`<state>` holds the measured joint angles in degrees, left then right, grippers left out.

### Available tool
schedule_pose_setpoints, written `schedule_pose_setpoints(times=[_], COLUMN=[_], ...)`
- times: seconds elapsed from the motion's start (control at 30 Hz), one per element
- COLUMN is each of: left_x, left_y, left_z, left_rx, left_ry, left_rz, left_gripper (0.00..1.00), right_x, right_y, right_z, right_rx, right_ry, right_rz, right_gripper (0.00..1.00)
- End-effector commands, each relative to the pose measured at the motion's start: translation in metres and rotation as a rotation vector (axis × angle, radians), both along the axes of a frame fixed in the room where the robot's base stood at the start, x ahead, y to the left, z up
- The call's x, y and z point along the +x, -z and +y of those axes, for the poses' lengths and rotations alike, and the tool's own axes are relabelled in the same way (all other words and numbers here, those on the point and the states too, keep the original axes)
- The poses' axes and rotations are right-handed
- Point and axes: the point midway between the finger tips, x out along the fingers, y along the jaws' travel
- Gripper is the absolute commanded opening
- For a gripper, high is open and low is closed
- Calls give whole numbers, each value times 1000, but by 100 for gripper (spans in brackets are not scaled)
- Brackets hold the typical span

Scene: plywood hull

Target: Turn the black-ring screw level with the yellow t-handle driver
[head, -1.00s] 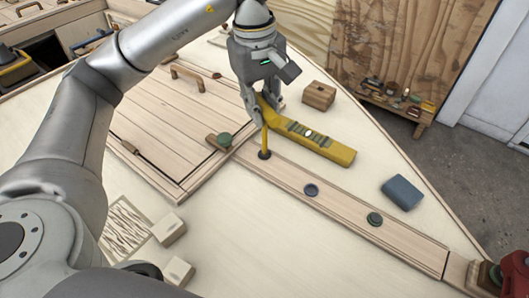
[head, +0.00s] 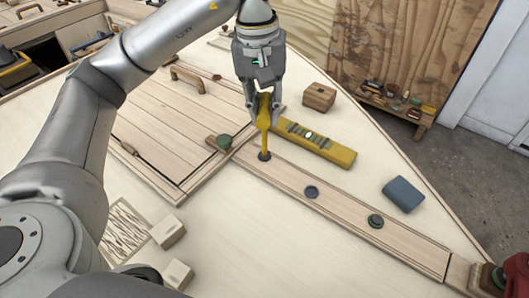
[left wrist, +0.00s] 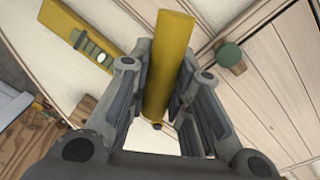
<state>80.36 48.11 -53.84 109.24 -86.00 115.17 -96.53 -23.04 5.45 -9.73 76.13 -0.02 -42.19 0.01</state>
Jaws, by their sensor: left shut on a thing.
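My left gripper (head: 264,112) is shut on the handle of the yellow t-handle driver (head: 265,124). The driver stands about upright, with its lower end at the black-ring screw (head: 264,156) in the long wooden strip. The screw's slot is covered, so I cannot tell its angle or whether the tip is seated. In the left wrist view the driver's yellow handle (left wrist: 170,62) lies between the two fingers. My right gripper is not in view.
A yellow spirit level (head: 332,148) lies just right of the driver. A blue-ring screw (head: 311,191) and a green-ring screw (head: 375,220) sit further along the strip. A wooden block (head: 319,96) and a blue-grey block (head: 403,194) lie on the pale deck.

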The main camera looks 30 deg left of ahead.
Motion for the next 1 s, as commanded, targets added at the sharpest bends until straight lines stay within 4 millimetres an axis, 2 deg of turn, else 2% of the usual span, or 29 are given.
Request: schedule_pose_setpoints(times=[0.27,0.7,1.0], left_x=[0,1,1], left_y=[1,0,0], left_z=[0,-4,-5], left_rx=[2,1,1], left_ry=[16,462,500], left_rz=[2,1,0], left_gripper=[0,0,0], right_x=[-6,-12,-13], right_y=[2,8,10], right_z=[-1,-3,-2], right_rx=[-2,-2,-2], right_ry=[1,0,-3], right_rz=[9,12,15], right_gripper=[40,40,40])
